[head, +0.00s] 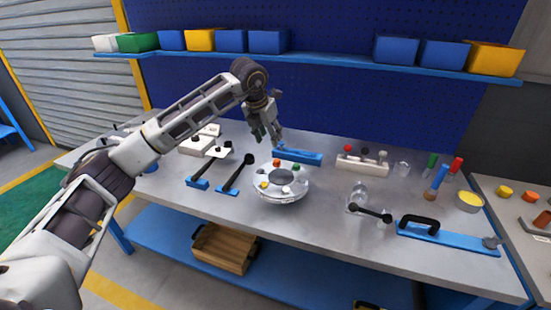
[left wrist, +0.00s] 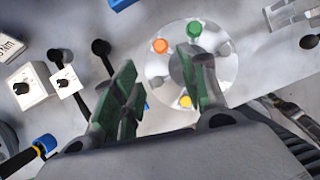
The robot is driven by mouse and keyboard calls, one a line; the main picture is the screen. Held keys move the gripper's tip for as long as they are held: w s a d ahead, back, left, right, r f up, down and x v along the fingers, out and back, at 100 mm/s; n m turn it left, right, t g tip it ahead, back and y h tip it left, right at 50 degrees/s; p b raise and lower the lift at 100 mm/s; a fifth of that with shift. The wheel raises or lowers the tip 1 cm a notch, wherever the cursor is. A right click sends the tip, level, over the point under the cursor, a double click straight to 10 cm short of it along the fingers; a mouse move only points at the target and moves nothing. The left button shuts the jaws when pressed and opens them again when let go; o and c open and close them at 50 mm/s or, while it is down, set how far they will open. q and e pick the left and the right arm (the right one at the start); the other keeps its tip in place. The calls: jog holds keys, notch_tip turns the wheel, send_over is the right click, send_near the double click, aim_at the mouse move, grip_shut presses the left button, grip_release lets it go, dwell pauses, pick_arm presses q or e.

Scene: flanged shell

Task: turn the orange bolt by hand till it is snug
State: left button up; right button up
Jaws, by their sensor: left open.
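The orange bolt (head: 277,162) stands at the back of the round grey flanged shell (head: 281,196) on the bench. In the left wrist view the orange bolt (left wrist: 161,46) shows between my open fingers, toward the upper edge. A green bolt (head: 296,167) and a yellow bolt (head: 264,185) also sit on the shell. My left gripper (head: 267,137) is open and empty, above and behind the shell, apart from the orange bolt. In the left wrist view its green-padded fingers (left wrist: 160,72) hide parts of the shell.
Black-handled tools on blue bases (head: 229,190) lie left of the shell. A blue rack (head: 298,157) and a pale rack with knobs (head: 362,165) stand behind it. Bare bench lies in front.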

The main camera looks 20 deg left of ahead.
aim_at(277, 160)
pick_arm(q)
jog(key=x, duration=1)
jog(key=shift+w+f, duration=0.15)
jog(key=shift+f, duration=0.2)
jog(key=shift+x, duration=0.95)
grip_shut()
